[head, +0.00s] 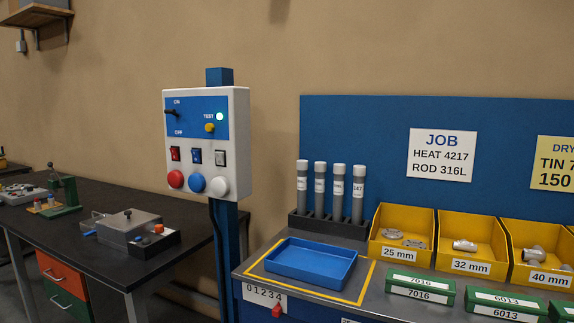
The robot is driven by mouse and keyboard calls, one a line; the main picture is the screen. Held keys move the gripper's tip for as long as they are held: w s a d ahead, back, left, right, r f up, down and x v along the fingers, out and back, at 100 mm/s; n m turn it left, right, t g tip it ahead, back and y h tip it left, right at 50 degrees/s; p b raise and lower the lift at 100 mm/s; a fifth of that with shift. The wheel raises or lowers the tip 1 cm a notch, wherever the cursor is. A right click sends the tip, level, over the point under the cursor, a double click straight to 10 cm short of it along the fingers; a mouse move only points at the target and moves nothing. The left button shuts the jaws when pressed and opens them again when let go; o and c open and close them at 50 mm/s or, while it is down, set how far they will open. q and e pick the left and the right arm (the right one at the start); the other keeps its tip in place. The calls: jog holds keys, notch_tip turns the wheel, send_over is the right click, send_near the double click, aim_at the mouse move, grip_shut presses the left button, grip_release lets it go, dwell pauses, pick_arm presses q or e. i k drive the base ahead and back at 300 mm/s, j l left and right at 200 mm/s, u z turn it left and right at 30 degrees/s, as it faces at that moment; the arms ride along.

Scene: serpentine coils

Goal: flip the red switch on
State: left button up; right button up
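A white control box (233,105) with a blue upper panel stands on a blue post, left of the picture's middle. Below the row are round red (176,179), blue (196,183) and white (219,186) buttons. Neither gripper is in view.
A dark workbench (95,230) with small devices is at the left. At the right, a grey bench (375,285) carries a blue tray (312,275), grey tubes in a rack, yellow bins (402,262) and green boxes. The space before the control box looks clear.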

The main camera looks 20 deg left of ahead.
aim_at(175, 154)
jog(key=u, duration=1.2)
